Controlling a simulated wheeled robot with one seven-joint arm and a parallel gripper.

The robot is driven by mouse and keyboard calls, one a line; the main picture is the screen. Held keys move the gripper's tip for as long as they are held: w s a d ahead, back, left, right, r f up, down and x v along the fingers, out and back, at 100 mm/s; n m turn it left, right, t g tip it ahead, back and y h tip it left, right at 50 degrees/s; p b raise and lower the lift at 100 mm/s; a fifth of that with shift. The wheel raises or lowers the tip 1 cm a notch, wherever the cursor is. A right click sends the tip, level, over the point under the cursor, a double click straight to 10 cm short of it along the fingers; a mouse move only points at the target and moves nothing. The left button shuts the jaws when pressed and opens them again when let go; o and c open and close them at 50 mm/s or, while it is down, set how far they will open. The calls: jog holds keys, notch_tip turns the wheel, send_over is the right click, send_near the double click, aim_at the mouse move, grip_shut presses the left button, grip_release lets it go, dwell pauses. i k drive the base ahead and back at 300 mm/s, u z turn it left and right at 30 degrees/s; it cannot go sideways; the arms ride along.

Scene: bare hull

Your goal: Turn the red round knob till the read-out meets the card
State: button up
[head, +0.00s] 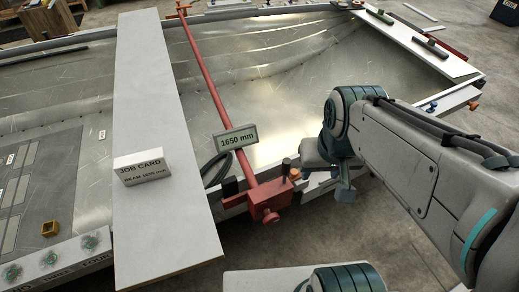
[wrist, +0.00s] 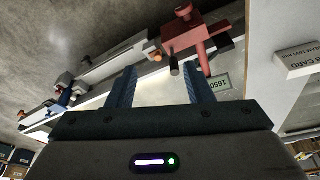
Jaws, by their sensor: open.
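The red round knob (head: 271,217) is on the near face of the red clamp block (head: 257,199), at the near end of the long red bar. In the wrist view the knob (wrist: 184,10) appears small at the top, beyond the fingertips. The read-out (head: 235,138) shows 1650 mm; part of it (wrist: 222,82) shows beside the right finger. The white job card (head: 142,167) stands on the pale plank; its lower line is too small to read surely. My gripper (wrist: 160,78) is open and empty, apart from the knob. In the head view my arm is right of the block.
The pale plank (head: 153,100) lies left of the red bar (head: 207,75). A dark post (head: 286,165) and an orange knob (head: 294,174) stand close right of the block. Floor below the block is clear.

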aim_at(271, 218)
jog(key=k, duration=1.15)
jog(key=u, duration=0.9)
jog(key=i, duration=0.6)
jog(key=u, duration=0.15)
